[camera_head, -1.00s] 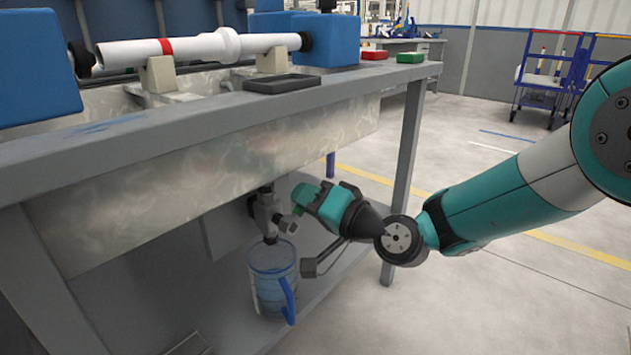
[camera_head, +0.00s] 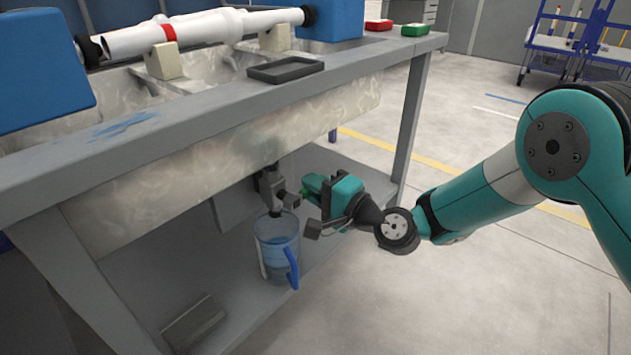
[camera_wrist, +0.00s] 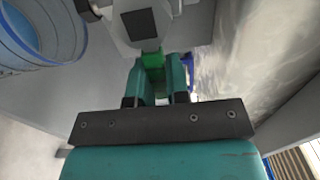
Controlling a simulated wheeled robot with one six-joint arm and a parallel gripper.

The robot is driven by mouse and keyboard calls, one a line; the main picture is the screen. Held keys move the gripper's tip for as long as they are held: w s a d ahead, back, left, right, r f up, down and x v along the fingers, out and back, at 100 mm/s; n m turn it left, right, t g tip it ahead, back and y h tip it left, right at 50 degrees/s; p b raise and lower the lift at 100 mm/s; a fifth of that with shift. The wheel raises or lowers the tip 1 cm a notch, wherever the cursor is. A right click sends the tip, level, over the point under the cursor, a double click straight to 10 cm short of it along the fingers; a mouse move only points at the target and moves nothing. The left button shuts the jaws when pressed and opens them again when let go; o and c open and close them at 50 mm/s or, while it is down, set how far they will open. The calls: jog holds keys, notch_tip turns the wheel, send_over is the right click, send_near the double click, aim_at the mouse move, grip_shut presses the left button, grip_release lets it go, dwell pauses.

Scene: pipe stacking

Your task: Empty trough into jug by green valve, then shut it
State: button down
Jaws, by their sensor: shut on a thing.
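The pale stone-like trough (camera_head: 225,150) hangs in the bench frame, with a grey valve (camera_head: 270,188) under it. The valve's green handle (camera_wrist: 152,60) shows in the wrist view between the fingers of my gripper (camera_wrist: 158,74), which is shut on it. In the head view my gripper (camera_head: 314,188) is just right of the valve. The clear bluish jug (camera_head: 275,238) with a blue handle stands upright on the lower shelf under the valve outlet. Its rim also shows in the wrist view (camera_wrist: 70,38). I cannot make out a stream or the liquid levels.
A white pipe with a red band (camera_head: 170,33) rests on supports above the trough. A dark tray (camera_head: 286,70) lies on the bench edge. A bench leg (camera_head: 410,120) stands right of my gripper. A grey block (camera_head: 194,322) lies on the lower shelf.

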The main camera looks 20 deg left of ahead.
jog(key=shift+s+a, duration=0.2)
jog(key=c, duration=1.1)
grip_release()
jog(key=shift+w+d, duration=0.1)
jog(key=b+v, duration=1.1)
jog(key=v, duration=0.6)
jog(key=shift+d+b, duration=0.2)
jog(key=shift+b, duration=0.1)
